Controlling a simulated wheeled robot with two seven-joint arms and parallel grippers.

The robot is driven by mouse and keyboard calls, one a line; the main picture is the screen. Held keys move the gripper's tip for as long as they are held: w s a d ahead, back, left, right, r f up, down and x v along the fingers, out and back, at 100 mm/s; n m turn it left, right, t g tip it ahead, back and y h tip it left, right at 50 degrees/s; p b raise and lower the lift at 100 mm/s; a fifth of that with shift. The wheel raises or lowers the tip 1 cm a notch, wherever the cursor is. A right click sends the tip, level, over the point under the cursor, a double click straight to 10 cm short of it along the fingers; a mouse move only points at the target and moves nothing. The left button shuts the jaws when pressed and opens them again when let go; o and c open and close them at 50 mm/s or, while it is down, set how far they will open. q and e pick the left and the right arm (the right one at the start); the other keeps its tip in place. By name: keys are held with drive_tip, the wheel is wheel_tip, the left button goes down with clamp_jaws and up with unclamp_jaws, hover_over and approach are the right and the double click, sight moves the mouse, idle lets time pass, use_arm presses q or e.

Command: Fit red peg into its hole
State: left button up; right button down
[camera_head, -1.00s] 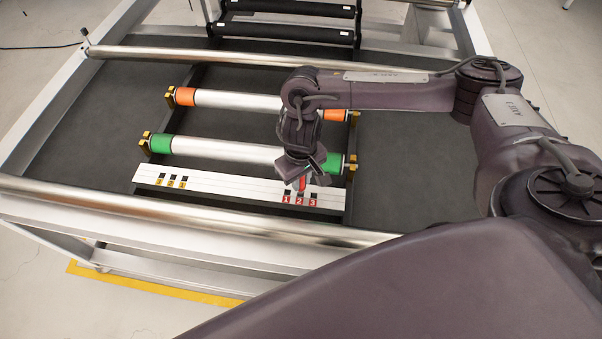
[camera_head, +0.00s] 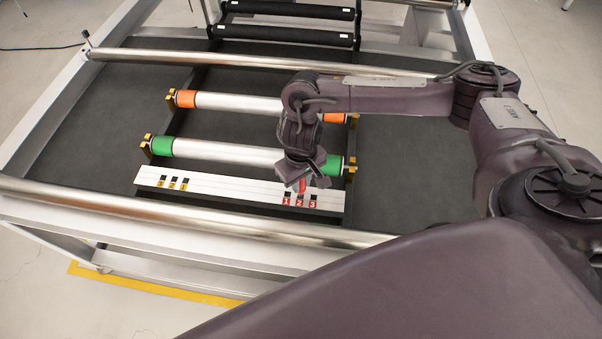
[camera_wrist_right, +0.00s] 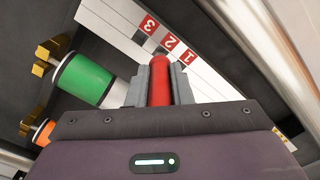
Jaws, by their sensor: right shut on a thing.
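The red peg (camera_head: 302,186) is held in my right gripper (camera_head: 305,184), which is shut on it above the right part of the white board (camera_head: 235,187). In the right wrist view the peg (camera_wrist_right: 160,88) stands between the two grey fingers (camera_wrist_right: 160,84). Red labels 1 (camera_head: 286,201), 2 (camera_head: 299,203) and 3 (camera_head: 313,204) mark black holes on the board. The peg's lower end is by the hole at label 2, which it and the gripper mostly cover. I cannot tell whether the end is inside it. My left gripper is not in view.
A roller with green ends (camera_head: 220,152) lies just behind the board. A roller with orange ends (camera_head: 235,101) lies farther back. Holes with yellow labels (camera_head: 173,186) are at the board's left. A metal rail (camera_head: 130,209) runs along the front. Dark bed is bare at both sides.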

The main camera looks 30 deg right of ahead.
sight(301, 189)
drive_tip(key=shift+f+b, duration=0.65)
drive_tip(key=shift+f, duration=1.25)
drive_tip(key=c, duration=1.2)
unclamp_jaws()
wheel_tip(301, 189, up, 8)
drive_tip(key=shift+f+p, duration=0.1)
drive_tip(key=shift+p, duration=0.5)
